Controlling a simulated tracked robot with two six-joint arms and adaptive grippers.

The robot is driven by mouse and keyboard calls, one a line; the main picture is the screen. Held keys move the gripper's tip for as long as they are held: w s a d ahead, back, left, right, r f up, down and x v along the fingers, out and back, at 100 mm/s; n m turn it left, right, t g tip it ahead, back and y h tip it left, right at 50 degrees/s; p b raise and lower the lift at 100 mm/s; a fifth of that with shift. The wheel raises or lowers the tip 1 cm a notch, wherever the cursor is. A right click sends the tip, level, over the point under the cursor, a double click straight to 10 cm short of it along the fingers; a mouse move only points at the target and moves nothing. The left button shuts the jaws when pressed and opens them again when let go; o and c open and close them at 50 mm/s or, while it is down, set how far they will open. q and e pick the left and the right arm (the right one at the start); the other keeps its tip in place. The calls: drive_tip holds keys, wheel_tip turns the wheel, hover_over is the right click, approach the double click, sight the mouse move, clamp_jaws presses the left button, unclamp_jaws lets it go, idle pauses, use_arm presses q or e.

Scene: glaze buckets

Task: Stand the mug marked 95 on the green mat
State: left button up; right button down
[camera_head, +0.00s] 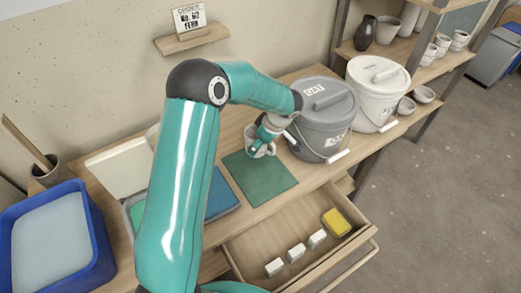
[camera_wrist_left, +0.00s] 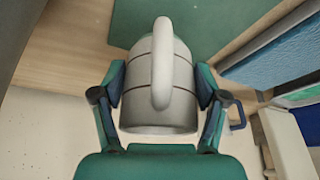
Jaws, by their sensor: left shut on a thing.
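A pale grey mug (camera_wrist_left: 180,85) with dark bands is in my left gripper. Its handle faces the wrist camera; I cannot read a mark on it. My left gripper (camera_wrist_left: 160,85) is shut on the mug's sides. In the head view the mug (camera_head: 261,148) is at the back edge of the green mat (camera_head: 262,183), partly hidden by the gripper (camera_head: 262,142). I cannot tell whether it touches the mat. The mat also shows behind the mug in the wrist view (camera_wrist_left: 215,25). My right gripper is not in view.
A grey lidded bucket (camera_head: 315,125) stands close right of the mat, with a white bucket (camera_head: 378,95) beyond. A tray with a blue slab (camera_head: 220,195) lies to the left. An open drawer (camera_head: 270,242) holds white blocks and a yellow one (camera_head: 336,222). The mat's front is clear.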

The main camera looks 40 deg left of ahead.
sight(273, 143)
use_arm(q)
wheel_tip(273, 143, down, 4)
drive_tip(key=shift+r, duration=0.2)
drive_tip(key=shift+f, duration=0.15)
drive_tip(key=o, duration=1.4)
drive_tip(key=v, duration=1.2)
